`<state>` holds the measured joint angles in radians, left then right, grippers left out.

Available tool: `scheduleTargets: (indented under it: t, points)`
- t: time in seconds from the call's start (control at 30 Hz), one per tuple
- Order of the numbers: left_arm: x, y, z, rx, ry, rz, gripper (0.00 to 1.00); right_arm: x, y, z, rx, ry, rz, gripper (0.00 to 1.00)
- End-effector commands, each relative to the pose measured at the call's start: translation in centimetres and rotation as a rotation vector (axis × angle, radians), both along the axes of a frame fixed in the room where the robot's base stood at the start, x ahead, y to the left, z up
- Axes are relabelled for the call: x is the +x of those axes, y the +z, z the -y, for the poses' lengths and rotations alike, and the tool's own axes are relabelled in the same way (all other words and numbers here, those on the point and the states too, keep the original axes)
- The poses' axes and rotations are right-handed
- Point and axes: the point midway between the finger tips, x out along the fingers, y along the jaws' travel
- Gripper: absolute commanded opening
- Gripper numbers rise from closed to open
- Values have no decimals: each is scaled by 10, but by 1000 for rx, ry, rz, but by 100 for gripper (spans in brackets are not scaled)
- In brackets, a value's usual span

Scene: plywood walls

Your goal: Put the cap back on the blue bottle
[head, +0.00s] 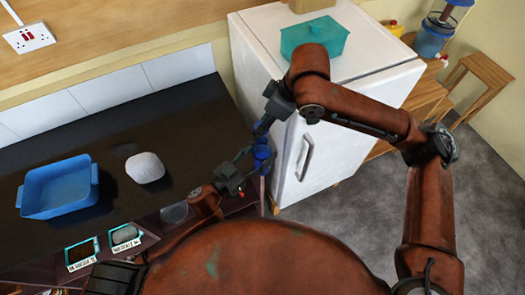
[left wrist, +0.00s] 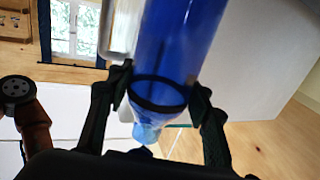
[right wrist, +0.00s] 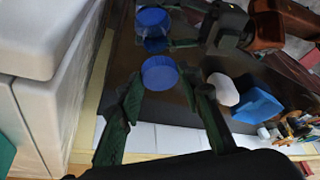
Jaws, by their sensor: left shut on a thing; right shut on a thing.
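The blue bottle (head: 262,153) is between the fingers of my left gripper (head: 241,170), beside the counter's right end. In the left wrist view the bottle (left wrist: 178,38) is see-through blue with a dark band, and the fingers grip it near that band. My right gripper (head: 262,127) is just above the bottle in the head view. In the right wrist view a round blue cap (right wrist: 160,73) lies between the right gripper's fingertips (right wrist: 166,92). The bottle (right wrist: 153,20) appears beyond it, apart in the picture. The exact gap and alignment cannot be told.
The dark counter (head: 120,125) holds a blue tub (head: 58,203) and a whitish rounded object (head: 145,168). Open floor (head: 350,230) lies in front of the fridge.

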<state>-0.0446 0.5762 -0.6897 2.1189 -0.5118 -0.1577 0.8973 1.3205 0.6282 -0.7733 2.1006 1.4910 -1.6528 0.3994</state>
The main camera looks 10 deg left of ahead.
Motion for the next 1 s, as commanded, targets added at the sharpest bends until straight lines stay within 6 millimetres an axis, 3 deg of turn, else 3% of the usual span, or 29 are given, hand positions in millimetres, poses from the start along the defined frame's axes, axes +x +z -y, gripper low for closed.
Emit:
scheduleTargets:
  t: [0.47, 1.0]
  points:
    - [0, 1, 0, -1, -1, 2, 0, -1, -4, 0, -1, 1, -1, 26]
    - [0, 1, 0, -1, -1, 2, 0, -1, -41, 0, 1, 1, 0, 26]
